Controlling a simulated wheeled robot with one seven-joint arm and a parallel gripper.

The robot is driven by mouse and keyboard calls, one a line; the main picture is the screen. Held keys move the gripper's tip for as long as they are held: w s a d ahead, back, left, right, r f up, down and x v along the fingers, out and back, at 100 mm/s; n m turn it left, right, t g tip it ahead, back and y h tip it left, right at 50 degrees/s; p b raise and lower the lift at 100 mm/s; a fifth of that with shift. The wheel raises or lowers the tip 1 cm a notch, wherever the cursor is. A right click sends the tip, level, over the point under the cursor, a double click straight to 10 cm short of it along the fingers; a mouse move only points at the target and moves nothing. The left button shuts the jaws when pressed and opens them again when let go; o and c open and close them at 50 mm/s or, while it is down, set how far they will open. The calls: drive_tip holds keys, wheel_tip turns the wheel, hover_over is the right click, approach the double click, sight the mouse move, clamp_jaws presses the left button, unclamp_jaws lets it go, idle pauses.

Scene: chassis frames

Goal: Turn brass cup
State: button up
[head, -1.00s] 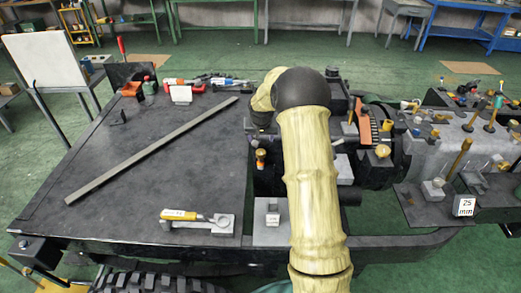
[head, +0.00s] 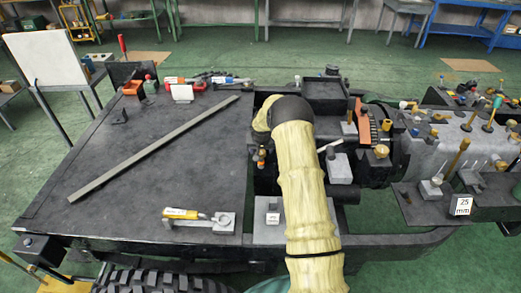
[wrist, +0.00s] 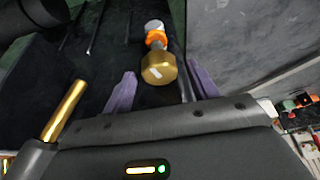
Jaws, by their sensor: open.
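The brass cup (wrist: 158,68) is a short gold cylinder with a pale mark on its face, joined to an orange collar and a grey end piece. In the wrist view my gripper (wrist: 161,74) is open, with one purple finger on each side of the cup. Gaps show between the cup and both fingers, so it is not gripped. In the head view my arm hides most of the gripper and the cup; a bit of orange (head: 261,164) shows beside the arm, over the dark chassis bay.
A gold rod (wrist: 66,110) stands left of the fingers in the wrist view. In the head view a long grey bar (head: 155,148) lies on the dark deck, and a yellow-handled tool (head: 182,213) lies near its front. An orange-brown toothed part (head: 364,122) stands right of my arm.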

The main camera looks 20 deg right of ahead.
drive_tip(key=c, duration=1)
drive_tip(key=shift+a+f+m+b, duration=0.15)
drive_tip(key=shift+m+b, duration=0.35)
drive_tip(key=shift+b, duration=0.3)
drive_tip(key=shift+m+h, duration=0.3)
drive_tip(key=shift+r, duration=0.2)
drive_tip(key=o, duration=1)
